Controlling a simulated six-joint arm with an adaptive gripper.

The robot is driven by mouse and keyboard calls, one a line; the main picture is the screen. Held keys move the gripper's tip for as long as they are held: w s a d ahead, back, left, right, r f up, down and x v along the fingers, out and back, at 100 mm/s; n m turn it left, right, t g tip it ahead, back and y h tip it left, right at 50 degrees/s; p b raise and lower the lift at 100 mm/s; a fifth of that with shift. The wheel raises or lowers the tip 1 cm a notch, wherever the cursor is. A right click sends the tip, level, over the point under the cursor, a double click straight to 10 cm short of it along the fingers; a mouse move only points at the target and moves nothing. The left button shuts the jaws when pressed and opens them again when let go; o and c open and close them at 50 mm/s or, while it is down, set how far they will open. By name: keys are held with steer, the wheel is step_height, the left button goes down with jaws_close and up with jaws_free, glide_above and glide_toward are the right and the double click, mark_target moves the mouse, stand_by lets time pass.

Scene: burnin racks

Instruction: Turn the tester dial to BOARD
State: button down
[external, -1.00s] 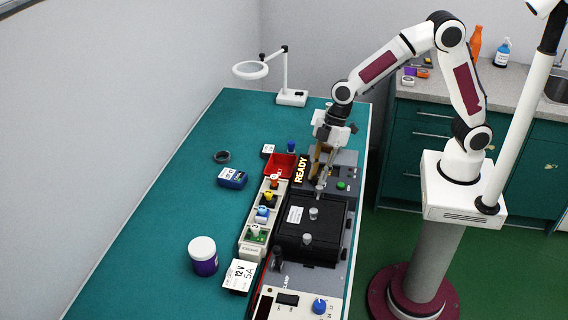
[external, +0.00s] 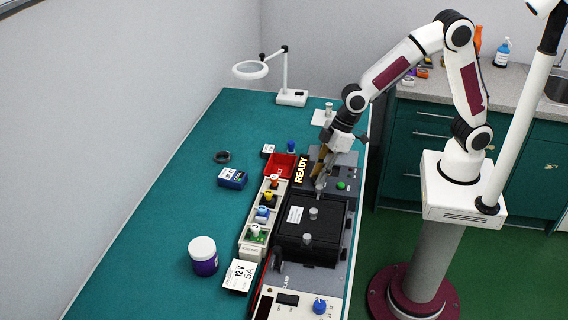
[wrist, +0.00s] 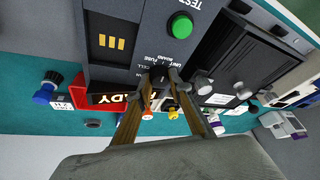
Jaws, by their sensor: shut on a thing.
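The tester panel (external: 345,165) is a dark grey unit with a green button (external: 341,185) and a lit READY display (external: 301,169). In the wrist view the small dark tester dial (wrist: 158,82) sits below the green button (wrist: 180,26). White labels surround it, and BOARD and FUSE are partly readable. My gripper (external: 320,184) reaches down to the panel at a tilt. In the wrist view my gripper (wrist: 160,78) is shut on the dial, with a fingertip on each side. The fingers hide much of it in the external view, and I cannot tell where its pointer stands.
A black lidded box (external: 312,232) with knobs stands close in front of the dial. A red tray (external: 280,166) and a strip with coloured pieces (external: 262,215) lie to the left. A magnifier lamp (external: 290,97) stands behind. The bench's left side is mostly clear.

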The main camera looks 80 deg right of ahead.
steer(key=shift+s+m, duration=0.1)
steer(key=shift+m, duration=0.4)
stand_by(0.3)
steer(key=c, duration=1.8)
jaws_free()
steer(key=shift+c, duration=0.2)
steer(key=shift+r, duration=0.1)
steer(key=v, duration=1.1)
steer(key=shift+s+r, duration=0.2)
steer(key=shift+r, duration=0.15)
steer(key=shift+a, duration=0.1)
